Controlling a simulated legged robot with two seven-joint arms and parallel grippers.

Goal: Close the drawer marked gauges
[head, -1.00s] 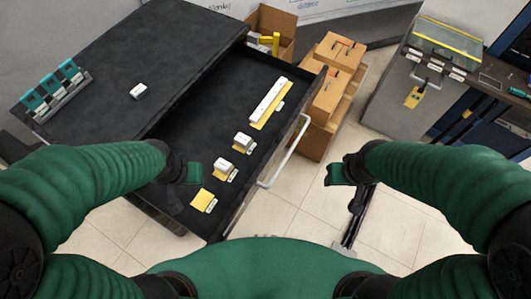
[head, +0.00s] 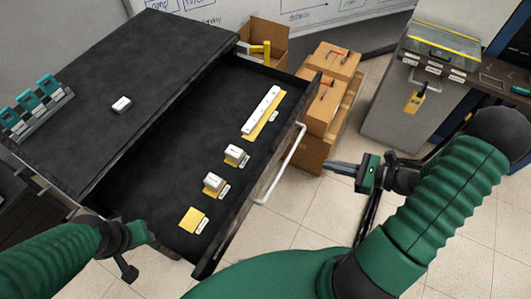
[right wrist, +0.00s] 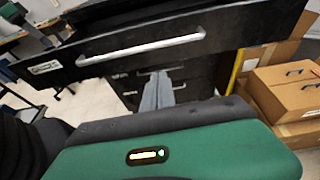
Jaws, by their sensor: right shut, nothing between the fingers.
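A black drawer (head: 233,190) is pulled far out of the dark cabinet (head: 150,60). Its front carries a pale bar handle (head: 280,163), which also shows in the right wrist view (right wrist: 140,49). A small label (right wrist: 44,68) sits on the drawer front there, too small to read. My right gripper (head: 328,167) is shut and empty, to the right of the handle and apart from it. In the right wrist view its fingers (right wrist: 157,78) point toward the drawer front, below the handle. My left gripper (head: 148,238) is by the cabinet's near side; its fingers are unclear.
Inside the drawer are a long white block (head: 261,110), small white blocks (head: 213,182) and yellow pads (head: 192,220). Cardboard boxes (head: 322,105) stand behind the drawer's far right end. Teal items (head: 35,104) stand on the cabinet top. Floor right of the drawer is open.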

